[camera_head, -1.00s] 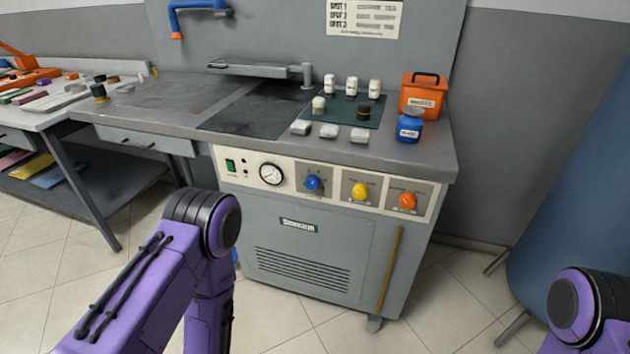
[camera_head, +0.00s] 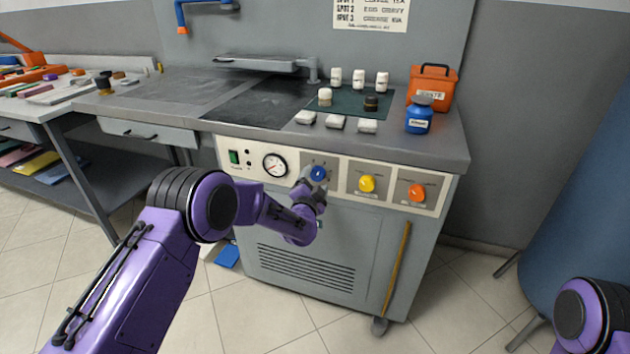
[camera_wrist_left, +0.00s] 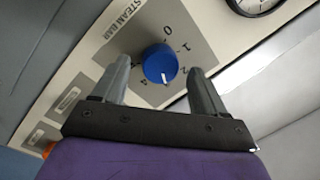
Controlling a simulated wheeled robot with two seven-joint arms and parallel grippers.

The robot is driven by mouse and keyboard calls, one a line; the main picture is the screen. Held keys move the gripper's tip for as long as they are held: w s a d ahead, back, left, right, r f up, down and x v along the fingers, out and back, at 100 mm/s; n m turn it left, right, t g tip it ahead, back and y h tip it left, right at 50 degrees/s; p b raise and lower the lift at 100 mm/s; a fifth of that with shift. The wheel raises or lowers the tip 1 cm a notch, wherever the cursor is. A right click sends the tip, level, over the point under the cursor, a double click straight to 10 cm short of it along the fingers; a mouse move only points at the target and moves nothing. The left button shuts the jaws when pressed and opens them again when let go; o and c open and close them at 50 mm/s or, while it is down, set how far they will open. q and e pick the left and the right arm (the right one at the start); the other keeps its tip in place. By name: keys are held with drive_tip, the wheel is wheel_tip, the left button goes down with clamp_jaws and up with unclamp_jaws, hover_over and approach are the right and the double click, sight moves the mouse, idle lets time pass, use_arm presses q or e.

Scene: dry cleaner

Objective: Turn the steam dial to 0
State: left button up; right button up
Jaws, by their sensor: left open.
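The steam dial is a blue round knob (camera_head: 318,173) on a grey plate in the machine's front panel. In the left wrist view the blue knob (camera_wrist_left: 160,64) sits under the printed words STEAM BAR, with 0, 1, 2 and 4 readable around it. Its white mark points to the picture's bottom, between 2 and 4, away from 0. My left gripper (camera_head: 312,184) is in front of the dial. In the left wrist view its open fingers (camera_wrist_left: 160,80) stand on either side of the knob, with gaps on both sides. My right gripper is out of view.
A pressure gauge (camera_head: 275,165) is left of the dial; a yellow knob (camera_head: 367,184) and an orange knob (camera_head: 417,192) are to its right. A wooden stick (camera_head: 397,265) leans on the cabinet. Bottles and an orange box (camera_head: 433,87) stand on the top.

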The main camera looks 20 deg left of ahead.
use_arm(q)
drive_tip(key=shift+w+a, duration=0.1)
drive_tip(key=shift+w, duration=0.6)
drive_tip(key=c, duration=1.1)
drive_tip(key=shift+o, duration=0.2)
